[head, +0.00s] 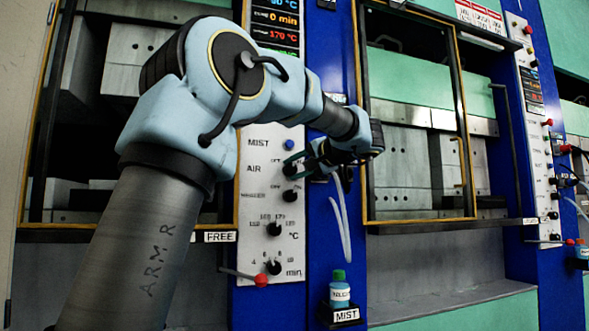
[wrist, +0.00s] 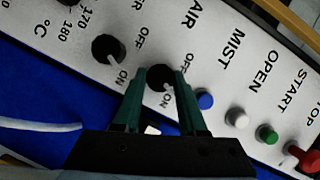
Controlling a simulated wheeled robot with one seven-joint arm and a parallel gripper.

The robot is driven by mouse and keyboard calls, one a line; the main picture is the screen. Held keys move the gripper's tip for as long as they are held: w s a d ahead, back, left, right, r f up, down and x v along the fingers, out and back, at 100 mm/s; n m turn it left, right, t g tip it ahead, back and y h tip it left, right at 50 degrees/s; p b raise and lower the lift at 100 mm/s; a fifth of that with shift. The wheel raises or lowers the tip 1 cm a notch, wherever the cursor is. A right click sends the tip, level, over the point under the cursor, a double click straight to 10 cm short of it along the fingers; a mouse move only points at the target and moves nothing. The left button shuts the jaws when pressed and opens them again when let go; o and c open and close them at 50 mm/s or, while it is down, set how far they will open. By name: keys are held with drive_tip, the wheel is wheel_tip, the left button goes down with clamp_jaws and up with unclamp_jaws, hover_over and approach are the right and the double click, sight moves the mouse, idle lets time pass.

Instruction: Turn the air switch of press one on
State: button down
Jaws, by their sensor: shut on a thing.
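The air switch is a black round knob (wrist: 160,76) on the white control panel, with OFF and ON printed beside it. In the head view my gripper (head: 297,166) reaches the panel from the right. The fingers partly cover the knob, and I cannot tell its pointer direction.
A second black knob (wrist: 108,48) sits beside it, its pointer toward ON. A blue button (wrist: 205,101), white button (wrist: 237,119), green button (wrist: 267,134) and red button (wrist: 304,158) line the panel. A MIST bottle (head: 339,292) stands below right.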

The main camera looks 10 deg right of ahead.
drive_tip(key=shift+f+m+y, duration=0.15)
drive_tip(key=shift+m+y, duration=0.15)
drive_tip(key=shift+m, duration=0.4)
drive_tip(key=shift+c, duration=2.3)
unclamp_jaws()
drive_tip(key=v, duration=1)
drive_tip(key=shift+s+d+b, duration=0.2)
drive_tip(key=shift+s+b, duration=0.2)
drive_tip(key=shift+b, duration=0.05)
